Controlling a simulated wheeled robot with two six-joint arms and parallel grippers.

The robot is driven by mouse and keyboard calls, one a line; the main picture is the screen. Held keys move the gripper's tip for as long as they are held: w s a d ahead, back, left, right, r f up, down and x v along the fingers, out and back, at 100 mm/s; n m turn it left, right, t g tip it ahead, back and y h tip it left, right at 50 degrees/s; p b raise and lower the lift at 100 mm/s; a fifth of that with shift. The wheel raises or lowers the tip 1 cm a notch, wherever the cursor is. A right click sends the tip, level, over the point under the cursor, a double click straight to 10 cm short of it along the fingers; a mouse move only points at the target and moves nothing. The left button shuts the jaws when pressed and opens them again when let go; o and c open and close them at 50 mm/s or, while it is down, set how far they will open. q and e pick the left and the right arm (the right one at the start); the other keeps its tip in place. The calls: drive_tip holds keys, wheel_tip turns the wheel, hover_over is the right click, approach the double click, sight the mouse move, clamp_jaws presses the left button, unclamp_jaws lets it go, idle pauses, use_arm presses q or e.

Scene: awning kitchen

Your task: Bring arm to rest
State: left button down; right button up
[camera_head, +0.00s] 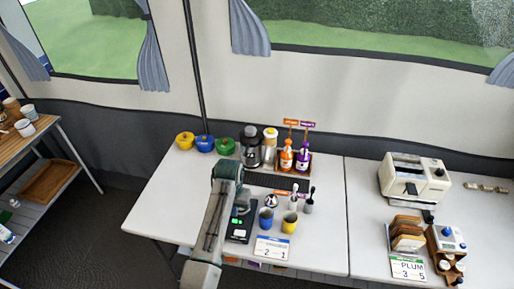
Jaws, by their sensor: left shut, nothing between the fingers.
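My left arm reaches in from the bottom edge over the white table (165,212). Its gripper (241,207) is shut and empty, just above or beside a black device with green lit marks (238,233); I cannot tell if they touch. The fingers are small and partly hidden by my arm. A blue cup (266,219) and a yellow cup (289,222) stand to its right. My right gripper is not in view.
Yellow, blue and green lidded pots (204,143), a coffee grinder (250,147) and orange and purple bottles (295,157) stand at the back. A number card (272,248) is at the front. A toaster (414,178) stands right. The table's left part is clear.

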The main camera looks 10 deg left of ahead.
use_arm(q)
drive_tip(key=s+a+f+t, duration=0.1)
drive_tip(key=s+a, duration=0.3)
drive_tip(key=s, duration=0.4)
drive_tip(key=s+a+f+t, duration=0.1)
drive_tip(key=s+a, duration=0.3)
drive_tip(key=s, duration=0.3)
drive_tip(key=s+a+r+t, duration=0.1)
drive_tip(key=s+r, duration=0.3)
drive_tip(key=s, duration=0.4)
drive_tip(key=s+a+r+t, duration=0.15)
drive_tip(key=s+r, duration=0.25)
drive_tip(key=s, duration=0.4)
drive_tip(key=a+f+g+b, duration=0.25)
drive_tip(key=f+b, duration=0.55)
drive_tip(key=f, duration=3.2)
drive_tip(key=s+f+b, duration=0.3)
drive_tip(key=s+f, duration=0.6)
drive_tip(key=f, duration=0.2)
drive_tip(key=s+a+f+b, duration=0.1)
drive_tip(key=s+f+b, duration=0.2)
drive_tip(key=s+f, duration=0.6)
wheel_tip(320, 180, down, 3)
drive_tip(key=shift+s+a+f+g+y, duration=0.1)
drive_tip(key=shift+s+a+g+y, duration=0.05)
drive_tip(key=shift+a+g+y, duration=0.2)
